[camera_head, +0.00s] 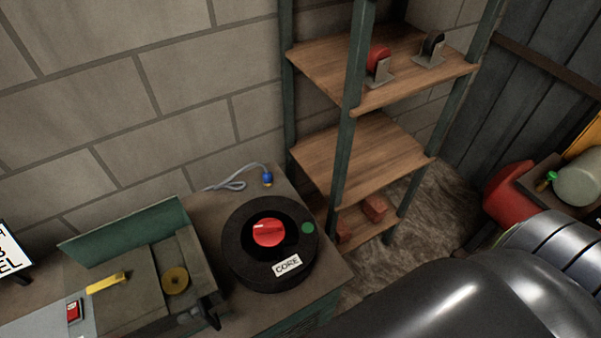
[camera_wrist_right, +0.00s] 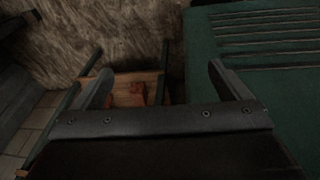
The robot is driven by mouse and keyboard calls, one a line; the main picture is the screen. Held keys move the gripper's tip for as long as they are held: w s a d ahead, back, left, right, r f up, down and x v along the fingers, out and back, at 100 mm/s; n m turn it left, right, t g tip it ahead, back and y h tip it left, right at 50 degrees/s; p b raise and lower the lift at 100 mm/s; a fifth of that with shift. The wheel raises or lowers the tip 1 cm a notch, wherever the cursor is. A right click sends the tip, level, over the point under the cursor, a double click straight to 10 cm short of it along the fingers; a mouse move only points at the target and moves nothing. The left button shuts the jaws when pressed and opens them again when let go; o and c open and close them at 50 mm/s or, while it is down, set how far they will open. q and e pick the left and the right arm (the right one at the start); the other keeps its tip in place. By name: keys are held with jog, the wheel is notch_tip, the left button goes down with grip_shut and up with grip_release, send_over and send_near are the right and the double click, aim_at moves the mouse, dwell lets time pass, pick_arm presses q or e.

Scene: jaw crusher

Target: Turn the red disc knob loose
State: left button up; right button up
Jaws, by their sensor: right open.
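The red disc knob (camera_head: 268,232) sits on top of a round black drum (camera_head: 240,260) that carries a white label reading CORE and a green dot. The drum stands on a bench (camera_head: 328,272) in the head view. My right gripper (camera_wrist_right: 160,80) shows in the right wrist view with its two fingers spread wide and nothing between them. It is away from the knob, which does not show in that view. My left gripper is in neither view.
A wooden shelf rack (camera_head: 385,150) stands right of the drum, holding a red and a dark part on brackets. A green-lidded box (camera_head: 125,232) stands left of the drum. A grey cable with a blue plug (camera_head: 267,180) lies behind it. A red object (camera_head: 510,187) is at right.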

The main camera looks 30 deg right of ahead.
jog(key=w+r+p, duration=0.2)
jog(key=r, duration=0.6)
jog(key=w+r+p, duration=0.1)
jog(key=w+r, duration=0.2)
jog(key=r, duration=0.6)
notch_tip(320, 180, up, 24)
jog(key=n+y+p, duration=0.3)
jog(key=n+y, duration=0.3)
jog(key=n, duration=0.9)
send_over(272, 224)
jog(key=s+d, duration=0.2)
jog(key=d, duration=0.4)
pick_arm(q)
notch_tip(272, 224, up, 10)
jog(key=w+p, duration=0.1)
jog(key=p, duration=0.1)
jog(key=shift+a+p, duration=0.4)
pick_arm(e)
jog(key=shift+g, duration=0.4)
jog(key=x, duration=1.7)
jog(key=shift+d+f, duration=0.1)
jog(key=shift+f, duration=0.1)
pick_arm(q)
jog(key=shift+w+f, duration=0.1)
pick_arm(e)
jog(key=c, duration=1)
jog(key=shift+c, duration=0.2)
jog(key=shift+f, duration=0.15)
